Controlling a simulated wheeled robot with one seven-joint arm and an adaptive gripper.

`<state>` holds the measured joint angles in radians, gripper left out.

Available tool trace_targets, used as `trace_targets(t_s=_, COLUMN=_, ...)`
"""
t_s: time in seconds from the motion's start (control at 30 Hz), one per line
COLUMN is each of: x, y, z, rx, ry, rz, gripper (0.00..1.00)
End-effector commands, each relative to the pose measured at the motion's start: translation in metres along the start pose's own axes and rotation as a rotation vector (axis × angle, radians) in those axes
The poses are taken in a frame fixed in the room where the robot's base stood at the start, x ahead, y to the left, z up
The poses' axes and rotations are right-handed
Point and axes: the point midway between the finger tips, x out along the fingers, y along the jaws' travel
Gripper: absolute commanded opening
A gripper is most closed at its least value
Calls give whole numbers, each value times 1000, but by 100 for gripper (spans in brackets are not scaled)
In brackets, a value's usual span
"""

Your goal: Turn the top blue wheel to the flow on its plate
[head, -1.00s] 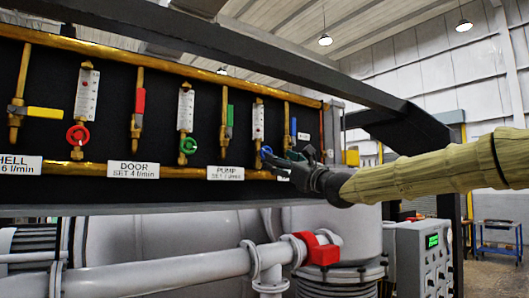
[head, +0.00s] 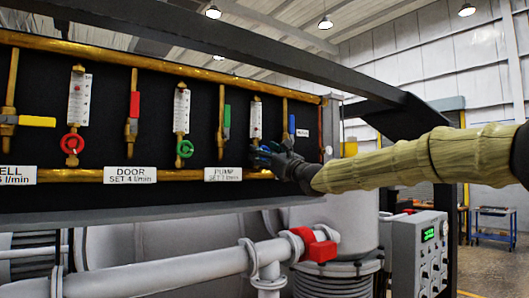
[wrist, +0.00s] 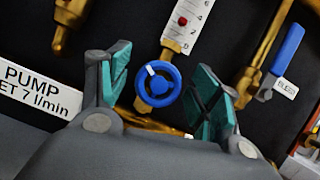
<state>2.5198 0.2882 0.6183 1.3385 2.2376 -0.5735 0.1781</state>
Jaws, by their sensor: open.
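The top blue wheel (wrist: 158,84) sits between my two open fingers in the wrist view, with a white mark at its upper left. My gripper (wrist: 165,95) is open around the wheel, with a gap to each side. In the head view my gripper (head: 275,158) covers most of the wheel.
To the left are a green wheel (head: 184,148), a red wheel (head: 72,144) and the DOOR plate (head: 131,175). A blue lever (wrist: 288,48) with a small tag is close right of my fingers. Brass pipes run above and below. A red-handled valve (head: 316,246) sits lower down.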

Motion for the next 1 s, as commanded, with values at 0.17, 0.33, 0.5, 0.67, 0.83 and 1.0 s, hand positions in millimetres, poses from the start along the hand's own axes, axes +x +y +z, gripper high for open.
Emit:
trace_targets(t_s=0.17, x=0, y=0, z=0, rx=0, ry=0, rz=0, gripper=53)
trace_targets(t_s=0.33, x=0, y=0, z=0, rx=0, ry=0, rz=0, gripper=22)
trace_targets(t_s=0.5, x=0, y=0, z=0, rx=-1, ry=0, rz=0, gripper=18)
trace_targets(t_s=0.67, x=-1, y=0, z=-1, rx=-12, ry=-1, rz=4, gripper=18)
trace_targets(t_s=0.83, x=-2, y=0, z=-4, rx=-47, ry=-1, rz=18, gripper=18)
trace_targets(t_s=1.0, x=-3, y=-1, z=-6, rx=-109, ry=-3, rz=42, gripper=18)
